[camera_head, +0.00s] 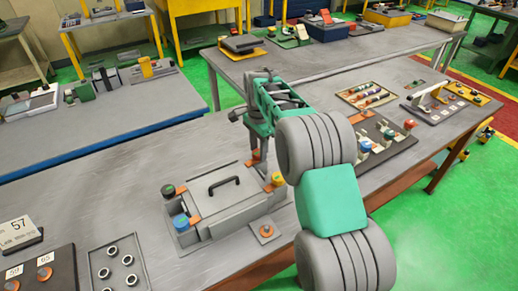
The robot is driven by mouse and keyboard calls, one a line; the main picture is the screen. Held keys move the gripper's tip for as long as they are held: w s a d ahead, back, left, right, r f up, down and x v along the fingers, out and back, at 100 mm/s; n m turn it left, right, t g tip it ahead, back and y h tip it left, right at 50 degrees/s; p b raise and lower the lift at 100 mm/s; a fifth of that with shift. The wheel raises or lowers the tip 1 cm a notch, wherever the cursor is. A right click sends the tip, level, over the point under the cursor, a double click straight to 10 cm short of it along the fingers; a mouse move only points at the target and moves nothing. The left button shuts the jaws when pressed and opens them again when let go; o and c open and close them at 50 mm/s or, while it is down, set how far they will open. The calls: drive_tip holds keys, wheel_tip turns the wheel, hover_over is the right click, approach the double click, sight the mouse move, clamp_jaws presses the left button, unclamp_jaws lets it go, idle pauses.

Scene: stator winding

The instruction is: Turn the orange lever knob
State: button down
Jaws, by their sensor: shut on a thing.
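A grey box (225,215) with a black bar handle (224,184) on its lid stands on the near table. My gripper (258,168) points down at the box's back right corner, and its fingers are shut on the orange lever knob (254,156). The fingers and arm partly hide the knob, so its turn angle cannot be told. A yellow-orange cap (277,179) sits just right of the fingers.
A small plate with an orange knob (266,231) lies right of the box. A board with coloured knobs (385,145) and a tray of coloured parts (368,96) are further right. A tray of rings (119,264) is at front left. Bare tabletop (150,150) lies behind the box.

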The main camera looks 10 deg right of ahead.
sight(258, 152)
drive_tip(key=shift+w+r, duration=0.25)
drive_tip(key=shift+r, duration=0.2)
drive_tip(key=c, duration=1.2)
unclamp_jaws()
drive_tip(key=o, duration=0.3)
drive_tip(key=shift+s+f, duration=0.15)
drive_tip(key=shift+f, duration=0.15)
drive_tip(key=shift+o, duration=0.2)
wheel_tip(258, 152, up, 8)
drive_tip(key=shift+f+b, duration=0.1)
drive_tip(key=shift+b, duration=0.5)
